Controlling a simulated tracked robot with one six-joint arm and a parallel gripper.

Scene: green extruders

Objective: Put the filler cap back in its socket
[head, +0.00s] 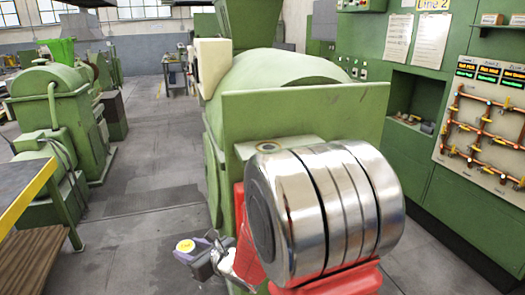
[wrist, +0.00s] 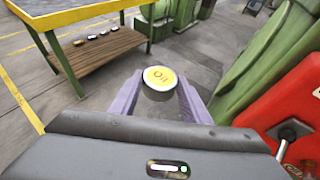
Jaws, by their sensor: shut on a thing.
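The filler cap (wrist: 160,78) is round, with a yellow top marked "Oil" and a dark side. My gripper (wrist: 159,86) has its two purple fingers shut on the cap's sides, with the yellow face towards the wrist camera. In the head view the cap (head: 185,245) shows small at the end of my gripper (head: 190,251), low and left of the green machine (head: 285,110), above the floor. A round ring with a dark centre (head: 268,147), which looks like the socket, is on the machine behind the steel rollers. The wrist view does not show it.
A table with a yellow edge (head: 22,195) is at the left. Its lower wooden shelf (wrist: 100,47) holds several small items. Grey floor (head: 140,240) lies open between.

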